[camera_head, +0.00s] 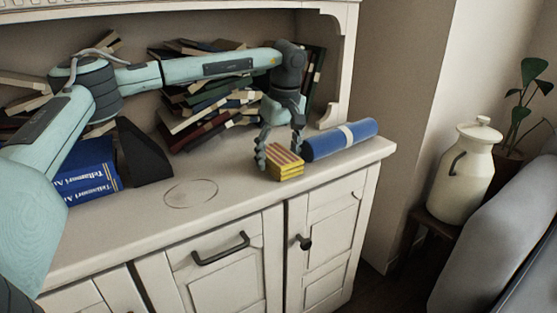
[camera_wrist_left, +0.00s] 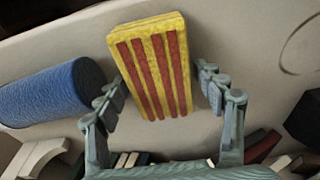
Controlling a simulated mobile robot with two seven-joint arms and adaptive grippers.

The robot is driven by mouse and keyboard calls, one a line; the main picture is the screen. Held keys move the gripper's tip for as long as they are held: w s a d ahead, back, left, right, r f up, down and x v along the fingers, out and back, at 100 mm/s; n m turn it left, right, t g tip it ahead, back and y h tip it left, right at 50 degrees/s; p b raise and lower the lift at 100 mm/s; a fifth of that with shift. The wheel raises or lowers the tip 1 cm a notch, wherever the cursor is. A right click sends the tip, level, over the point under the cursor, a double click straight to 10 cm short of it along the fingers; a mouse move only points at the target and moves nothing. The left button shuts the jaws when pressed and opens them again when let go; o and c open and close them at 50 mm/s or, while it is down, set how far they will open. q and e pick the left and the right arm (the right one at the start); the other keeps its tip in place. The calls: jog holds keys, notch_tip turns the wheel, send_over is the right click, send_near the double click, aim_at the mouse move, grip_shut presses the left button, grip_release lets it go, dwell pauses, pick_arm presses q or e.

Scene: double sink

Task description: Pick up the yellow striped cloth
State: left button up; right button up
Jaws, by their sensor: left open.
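The yellow striped cloth (camera_head: 285,167) is a thick folded block with red stripes. It lies on the white cabinet top near the right front edge. It also shows in the left wrist view (camera_wrist_left: 152,70), between the fingers. My left gripper (camera_head: 279,152) points down over the cloth. It is open, with one finger on each side of the cloth, the left one close beside it. I cannot tell whether either finger touches it. My right gripper is not in view.
A blue roll with a white band (camera_head: 340,139) lies just right of the cloth. Piled books (camera_head: 205,100) fill the shelf behind. A blue book (camera_head: 92,172) and a dark wedge-shaped object (camera_head: 143,153) stand at left. The top around a faint ring mark (camera_head: 190,193) is clear.

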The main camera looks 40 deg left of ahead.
aim_at(272, 153)
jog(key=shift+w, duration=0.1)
pick_arm(q)
jog(key=c, duration=0.8)
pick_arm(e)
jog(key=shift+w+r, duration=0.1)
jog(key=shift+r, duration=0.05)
pick_arm(q)
jog(key=shift+o, duration=0.2)
jog(key=shift+r, duration=0.5)
jog(key=r, duration=0.2)
jog(key=s+r, duration=0.1)
jog(key=shift+a+r, duration=0.3)
jog(key=shift+r, duration=0.05)
jog(key=s+a+r+b, duration=0.1)
jog(key=s+a+r, duration=0.3)
jog(key=s, duration=0.5)
notch_tip(272, 153, up, 2)
jog(key=shift+s+a+r, duration=0.2)
jog(key=shift+s, duration=0.05)
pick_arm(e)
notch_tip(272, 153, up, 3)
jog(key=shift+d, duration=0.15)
